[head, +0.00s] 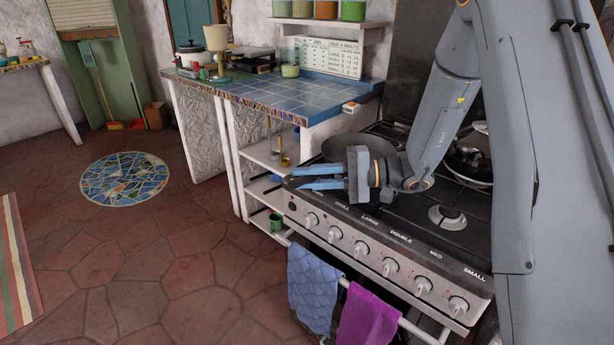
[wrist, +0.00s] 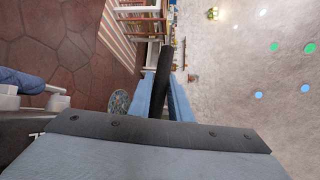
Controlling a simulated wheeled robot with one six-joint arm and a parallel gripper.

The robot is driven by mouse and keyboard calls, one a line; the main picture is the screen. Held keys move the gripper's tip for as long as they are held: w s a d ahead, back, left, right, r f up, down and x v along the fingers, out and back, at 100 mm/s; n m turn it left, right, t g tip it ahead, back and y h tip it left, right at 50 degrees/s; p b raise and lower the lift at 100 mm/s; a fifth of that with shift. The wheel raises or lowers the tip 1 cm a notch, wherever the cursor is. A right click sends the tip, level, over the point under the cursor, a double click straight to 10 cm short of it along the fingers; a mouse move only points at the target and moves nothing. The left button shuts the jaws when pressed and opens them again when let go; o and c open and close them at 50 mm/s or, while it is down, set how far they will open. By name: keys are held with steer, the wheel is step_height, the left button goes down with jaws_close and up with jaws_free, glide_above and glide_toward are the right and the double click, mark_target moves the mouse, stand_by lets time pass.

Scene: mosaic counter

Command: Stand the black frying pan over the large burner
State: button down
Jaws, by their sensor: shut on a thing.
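The black frying pan (head: 341,147) shows in the head view behind my gripper (head: 304,177), at the left part of the stove. My gripper points left, above the stove's front left edge. In the wrist view a black handle (wrist: 161,72) lies between the two blue fingers, which are shut on it. The pan's underside is hidden, so I cannot tell whether it touches the stove. The large burner is not visible; the "LARGE" label is on the front panel. A bare burner (head: 447,217) shows to the right.
A pot (head: 468,158) stands at the back right of the stove, partly behind my arm. Blue (head: 314,290) and purple (head: 367,316) towels hang on the front rail.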

steer(key=shift+f+b, duration=0.4)
steer(key=shift+f, duration=0.1)
stand_by(0.5)
steer(key=c, duration=1.6)
jaws_free()
steer(key=shift+o, duration=0.2)
steer(key=shift+f, duration=0.1)
steer(key=d+b, duration=0.1)
steer(key=d, duration=0.6)
steer(key=s+f+n+g+h, duration=0.1)
steer(key=s+g+h, duration=0.25)
steer(key=s, duration=0.55)
steer(key=s+f+g+h, duration=0.2)
steer(key=s+h, duration=0.3)
steer(key=s, duration=0.3)
steer(key=s+d+n+t+h+p, duration=0.2)
steer(key=s+d+h, duration=0.3)
steer(key=d+h, duration=0.3)
steer(key=shift+s+d+r+t, duration=0.3)
steer(key=shift+d+r+t, duration=0.05)
steer(key=shift+t, duration=0.4)
